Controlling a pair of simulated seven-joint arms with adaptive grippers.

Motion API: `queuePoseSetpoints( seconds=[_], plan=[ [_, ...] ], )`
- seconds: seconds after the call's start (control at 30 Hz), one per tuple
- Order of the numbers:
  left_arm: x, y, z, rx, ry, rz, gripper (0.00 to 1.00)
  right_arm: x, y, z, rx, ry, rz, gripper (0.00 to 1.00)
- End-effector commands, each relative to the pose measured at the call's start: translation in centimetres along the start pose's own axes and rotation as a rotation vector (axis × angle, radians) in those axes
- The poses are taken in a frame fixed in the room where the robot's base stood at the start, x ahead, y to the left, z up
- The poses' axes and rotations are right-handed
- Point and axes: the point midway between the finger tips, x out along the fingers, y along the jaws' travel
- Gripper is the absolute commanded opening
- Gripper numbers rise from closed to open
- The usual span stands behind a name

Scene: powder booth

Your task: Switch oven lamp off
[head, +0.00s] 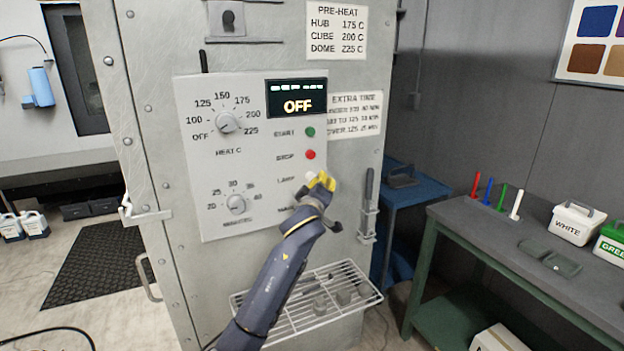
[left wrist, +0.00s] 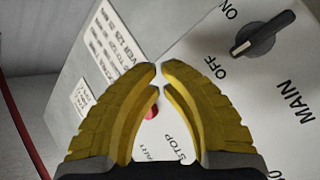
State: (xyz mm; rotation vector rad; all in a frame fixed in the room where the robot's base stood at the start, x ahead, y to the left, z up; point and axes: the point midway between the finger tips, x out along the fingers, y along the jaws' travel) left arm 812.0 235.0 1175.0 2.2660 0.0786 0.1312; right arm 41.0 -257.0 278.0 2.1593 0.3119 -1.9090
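The oven's control panel (head: 190,150) is a pale plate on the grey oven front. Its lamp label (head: 287,181) is beside my left gripper (head: 322,181). A small pale button (head: 311,176) shows at the edge of the yellow fingers; whether it is lit I cannot tell. In the left wrist view the fingertips (left wrist: 160,72) nearly meet, with nothing seen between them, close in front of the panel. The black main switch knob (left wrist: 262,35) is at upper right, with OFF and ON marks. The lamp control is not visible there. My right gripper is not in view.
The red stop button (head: 310,155) is just above my gripper, the green start button (head: 310,132) higher. The display (head: 297,105) reads OFF. A handle (head: 369,190) is right of the panel and a wire rack (head: 320,290) below. A workbench (head: 450,215) stands at right.

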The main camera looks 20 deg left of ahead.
Motion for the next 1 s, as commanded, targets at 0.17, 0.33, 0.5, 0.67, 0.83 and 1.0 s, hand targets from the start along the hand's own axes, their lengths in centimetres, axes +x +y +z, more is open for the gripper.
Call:
queuePoseSetpoints(
  seconds=[0.17,0.33,0.5,0.67,0.83,1.0],
  plan=[
    [-0.5,0.3,0.3,-0.001,0.000,0.000,0.00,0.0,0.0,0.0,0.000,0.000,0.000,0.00],
    [-0.6,0.3,0.3,0.000,0.000,0.000,0.00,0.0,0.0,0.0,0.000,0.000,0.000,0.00],
    [-0.7,0.4,0.4,0.000,0.000,0.000,0.00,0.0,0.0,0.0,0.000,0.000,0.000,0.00],
    [-1.5,0.8,0.9,-0.001,-0.001,0.000,0.00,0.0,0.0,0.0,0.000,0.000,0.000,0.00],
    [-2.6,1.4,1.4,-0.003,-0.001,0.001,0.00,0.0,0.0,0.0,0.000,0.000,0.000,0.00],
    [-3.8,2.0,2.1,-0.001,-0.002,0.000,0.00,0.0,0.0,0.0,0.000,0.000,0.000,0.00]
  ],
)
